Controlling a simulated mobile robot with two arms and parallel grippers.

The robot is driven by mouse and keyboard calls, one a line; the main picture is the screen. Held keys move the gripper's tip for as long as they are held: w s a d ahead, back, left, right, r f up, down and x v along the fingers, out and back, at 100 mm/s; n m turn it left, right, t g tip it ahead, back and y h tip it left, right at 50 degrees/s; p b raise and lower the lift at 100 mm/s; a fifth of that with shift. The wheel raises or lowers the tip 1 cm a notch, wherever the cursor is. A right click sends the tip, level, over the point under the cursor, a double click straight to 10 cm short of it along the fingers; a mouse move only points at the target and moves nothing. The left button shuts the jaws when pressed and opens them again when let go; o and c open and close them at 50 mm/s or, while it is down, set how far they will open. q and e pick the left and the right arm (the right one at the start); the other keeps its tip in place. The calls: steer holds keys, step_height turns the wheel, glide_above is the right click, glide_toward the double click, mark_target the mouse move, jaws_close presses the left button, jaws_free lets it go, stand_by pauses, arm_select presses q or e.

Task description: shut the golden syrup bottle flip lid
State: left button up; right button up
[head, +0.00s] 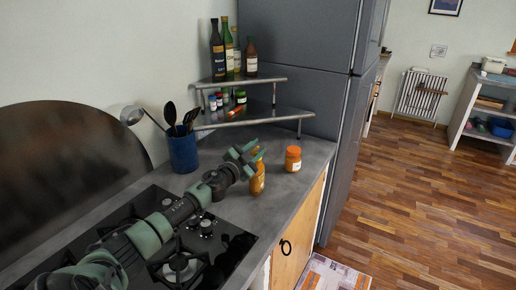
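The golden syrup bottle (258,181) is amber and stands upright near the front edge of the grey counter. Its upper part is partly covered by my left gripper (256,151), so I cannot tell how its flip lid stands. My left gripper is green and dark, reaches in over the hob from the lower left, and is at the height of the bottle's top. Its fingers look apart, with nothing seen held between them. Whether it touches the bottle is unclear. My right gripper is not in view.
An orange-lidded jar (293,160) stands right of the bottle. A blue utensil pot (183,153) is behind my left arm. A tiered corner shelf (262,117) holds bottles and small jars. The black gas hob (228,243) is in front, and a grey fridge (318,95) stands beyond the counter.

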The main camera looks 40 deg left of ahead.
arm_select(q)
steer(key=s+b, duration=0.1)
steer(key=s, duration=0.5)
steer(key=shift+s+d, duration=0.4)
steer(key=shift+o, duration=0.3)
